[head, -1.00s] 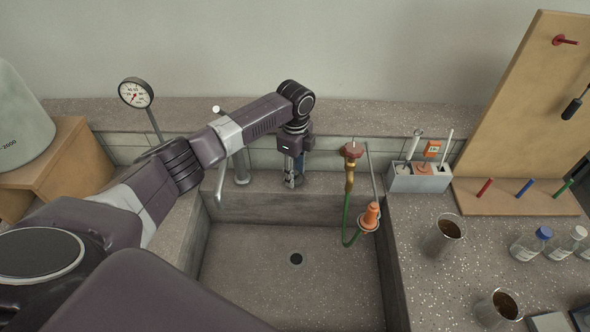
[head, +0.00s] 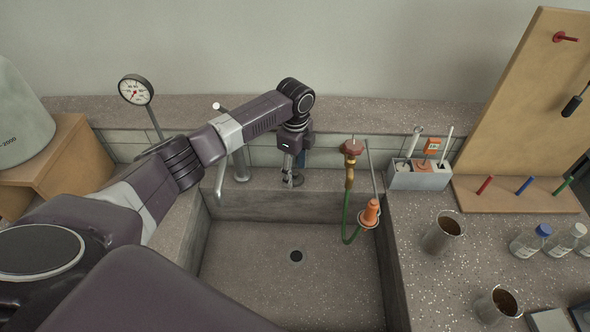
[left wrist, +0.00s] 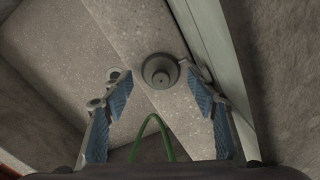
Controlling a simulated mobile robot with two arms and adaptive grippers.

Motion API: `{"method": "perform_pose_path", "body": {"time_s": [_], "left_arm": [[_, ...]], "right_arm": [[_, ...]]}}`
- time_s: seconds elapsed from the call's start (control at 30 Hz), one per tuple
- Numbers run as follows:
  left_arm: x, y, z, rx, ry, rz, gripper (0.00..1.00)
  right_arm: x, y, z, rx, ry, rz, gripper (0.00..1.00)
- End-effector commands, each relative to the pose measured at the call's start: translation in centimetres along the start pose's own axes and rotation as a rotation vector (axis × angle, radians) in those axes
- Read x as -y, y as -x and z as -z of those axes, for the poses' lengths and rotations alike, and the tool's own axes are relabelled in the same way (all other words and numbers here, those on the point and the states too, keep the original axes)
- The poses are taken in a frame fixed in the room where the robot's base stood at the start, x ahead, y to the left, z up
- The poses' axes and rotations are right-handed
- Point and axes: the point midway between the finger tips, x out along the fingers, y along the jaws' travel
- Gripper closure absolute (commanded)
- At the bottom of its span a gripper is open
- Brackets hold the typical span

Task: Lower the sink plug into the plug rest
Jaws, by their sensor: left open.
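My left gripper (head: 291,178) points down over the ledge behind the sink. In the left wrist view the gripper (left wrist: 160,98) is open, with its blue-padded fingers well apart. A dark grey round piece with a small raised centre, which looks like the sink plug (left wrist: 162,72), stands between and beyond the fingertips, not gripped. It seems to sit on or in a round base on the speckled ledge. I cannot separate the plug rest from it. In the head view this spot is mostly hidden by my fingers. My right gripper is not in view.
The sink basin (head: 255,270) is empty, with a dark drain (head: 296,257). A metal tap (head: 238,160) stands left of my gripper. Beakers (head: 440,236) are on the right counter.

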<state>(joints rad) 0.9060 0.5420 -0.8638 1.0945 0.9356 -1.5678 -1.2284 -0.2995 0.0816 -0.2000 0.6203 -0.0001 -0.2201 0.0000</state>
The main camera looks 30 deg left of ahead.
Motion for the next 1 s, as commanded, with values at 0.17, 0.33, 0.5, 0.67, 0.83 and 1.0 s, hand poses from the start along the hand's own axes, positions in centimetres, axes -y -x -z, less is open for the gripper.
{"method": "perform_pose_path", "body": {"time_s": [0.17, 0.33, 0.5, 0.67, 0.83, 1.0], "left_arm": [[-0.2, -0.3, 0.0, 0.001, -0.001, -0.005, 0.43], [-0.1, 0.8, 0.0, 0.0, 0.0, -0.001, 0.43], [0.1, 4.2, 0.0, 0.0, 0.0, 0.005, 0.43], [0.2, 7.9, -0.1, 0.001, 0.002, 0.011, 0.43], [0.3, 10.9, -0.1, 0.001, 0.004, 0.013, 0.43], [0.1, 12.1, -0.1, 0.002, 0.004, 0.008, 0.43]], "right_arm": [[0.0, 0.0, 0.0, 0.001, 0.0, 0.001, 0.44], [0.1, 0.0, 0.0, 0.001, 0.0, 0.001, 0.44], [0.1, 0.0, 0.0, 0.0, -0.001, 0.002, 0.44], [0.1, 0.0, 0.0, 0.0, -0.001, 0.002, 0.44], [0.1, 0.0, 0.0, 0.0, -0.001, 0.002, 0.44], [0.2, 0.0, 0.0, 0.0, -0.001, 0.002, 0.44]]}}
